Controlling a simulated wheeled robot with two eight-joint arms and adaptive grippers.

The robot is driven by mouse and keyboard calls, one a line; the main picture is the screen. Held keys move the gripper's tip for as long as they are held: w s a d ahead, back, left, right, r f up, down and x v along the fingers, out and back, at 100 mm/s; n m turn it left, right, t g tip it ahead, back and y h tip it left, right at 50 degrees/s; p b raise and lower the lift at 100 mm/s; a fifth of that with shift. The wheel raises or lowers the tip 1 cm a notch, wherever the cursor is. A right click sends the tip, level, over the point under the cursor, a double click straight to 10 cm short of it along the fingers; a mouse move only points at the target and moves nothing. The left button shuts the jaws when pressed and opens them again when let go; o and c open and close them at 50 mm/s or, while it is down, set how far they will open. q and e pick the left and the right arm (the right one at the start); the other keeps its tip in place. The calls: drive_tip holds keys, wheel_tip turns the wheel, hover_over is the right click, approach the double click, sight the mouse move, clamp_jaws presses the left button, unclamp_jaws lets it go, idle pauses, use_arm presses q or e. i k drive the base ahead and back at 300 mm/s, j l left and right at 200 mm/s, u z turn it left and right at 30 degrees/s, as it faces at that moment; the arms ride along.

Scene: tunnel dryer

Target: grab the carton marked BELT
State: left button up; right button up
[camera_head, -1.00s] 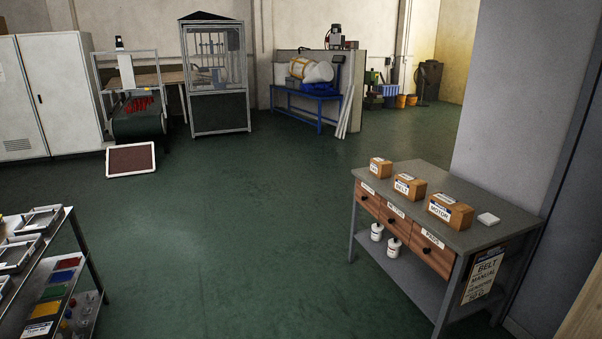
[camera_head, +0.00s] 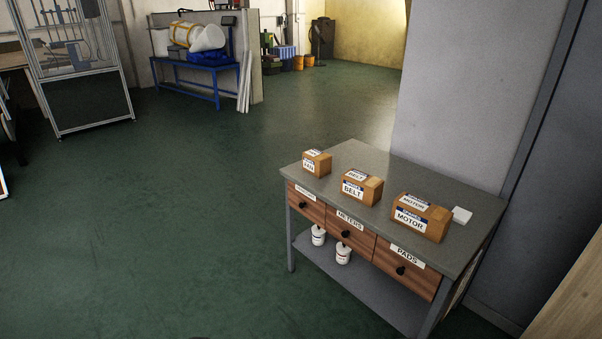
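The carton marked BELT (camera_head: 362,188) is a small brown box with white and blue labels on its front and top. It stands on the grey top of a workbench (camera_head: 352,158) at the right, in the middle of a row of three cartons. The carton marked FAN (camera_head: 317,163) is to its left and farther back. The larger carton marked MOTOR (camera_head: 422,216) is to its right and nearer. There are clear gaps between the cartons. Neither of my grippers shows in the head view.
A small white block (camera_head: 462,215) lies beside the MOTOR carton. The bench has labelled wooden drawers (camera_head: 345,233), and white bottles (camera_head: 343,253) stand on its lower shelf. A grey wall (camera_head: 480,90) rises behind it. The green floor (camera_head: 170,230) left of the bench is clear.

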sight(366, 189)
drive_tip(key=i+j+z, duration=0.1)
drive_tip(key=i+z, duration=0.15)
drive_tip(key=i, duration=0.25)
drive_tip(key=i+j+z, duration=0.2)
drive_tip(key=i, duration=0.3)
drive_tip(key=i+j+z, duration=0.2)
drive_tip(key=i, duration=0.3)
drive_tip(key=i+j+z, duration=0.15)
drive_tip(key=i, duration=0.4)
drive_tip(key=i+j+z, duration=0.2)
drive_tip(key=i, duration=0.3)
